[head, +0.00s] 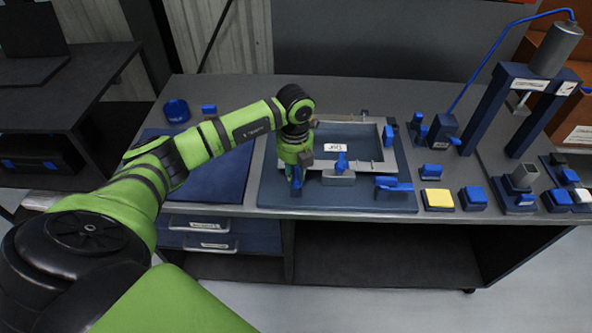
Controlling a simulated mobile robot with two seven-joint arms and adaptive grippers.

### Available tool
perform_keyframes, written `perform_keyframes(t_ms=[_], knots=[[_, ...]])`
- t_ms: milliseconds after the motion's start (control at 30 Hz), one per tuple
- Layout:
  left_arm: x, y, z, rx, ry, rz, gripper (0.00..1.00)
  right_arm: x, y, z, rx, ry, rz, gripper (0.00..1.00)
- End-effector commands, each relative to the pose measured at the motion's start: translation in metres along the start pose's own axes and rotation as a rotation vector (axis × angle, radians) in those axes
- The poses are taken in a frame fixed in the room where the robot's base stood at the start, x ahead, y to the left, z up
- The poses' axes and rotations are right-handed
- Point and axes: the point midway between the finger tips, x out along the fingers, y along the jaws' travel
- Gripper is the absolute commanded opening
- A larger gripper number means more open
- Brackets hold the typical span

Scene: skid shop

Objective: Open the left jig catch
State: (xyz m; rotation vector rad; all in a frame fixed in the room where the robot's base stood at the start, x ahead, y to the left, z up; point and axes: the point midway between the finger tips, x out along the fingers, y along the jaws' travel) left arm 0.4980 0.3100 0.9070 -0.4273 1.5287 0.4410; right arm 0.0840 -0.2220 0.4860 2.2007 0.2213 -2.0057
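The jig is a dark blue base plate (340,203) with a grey rectangular frame (345,124) on it, and a small white label lies inside the frame. My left gripper (296,180) points down at the frame's front left corner. A blue catch part (296,188) shows just under its fingertips, mostly covered by the gripper. I cannot tell whether they touch or whether the fingers are open. Another blue catch (341,162) stands upright at the front middle. A blue handle (394,184) lies flat at the front right. My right gripper is out of view.
A blue mat (205,180) lies left of the jig, with a blue cup (176,110) behind it. Right of the jig are a yellow-topped block (438,199), blue buttons and a press (520,95). Drawers (205,235) sit under the bench's left part.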

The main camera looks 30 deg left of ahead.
Motion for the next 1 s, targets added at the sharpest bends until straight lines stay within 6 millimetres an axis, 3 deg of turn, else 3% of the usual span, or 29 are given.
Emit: perform_keyframes(t_ms=[367, 700, 1000], knots=[[-0.002, -0.007, -0.001, -0.002, 0.000, -0.017, 0.02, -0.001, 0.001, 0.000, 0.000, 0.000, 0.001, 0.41], [-0.004, -0.008, -0.004, -0.337, 0.004, -0.021, 0.02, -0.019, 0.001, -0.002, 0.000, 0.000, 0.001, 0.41], [-0.002, -0.009, -0.004, -0.393, 0.004, -0.023, 0.02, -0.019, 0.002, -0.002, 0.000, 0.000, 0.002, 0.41]])
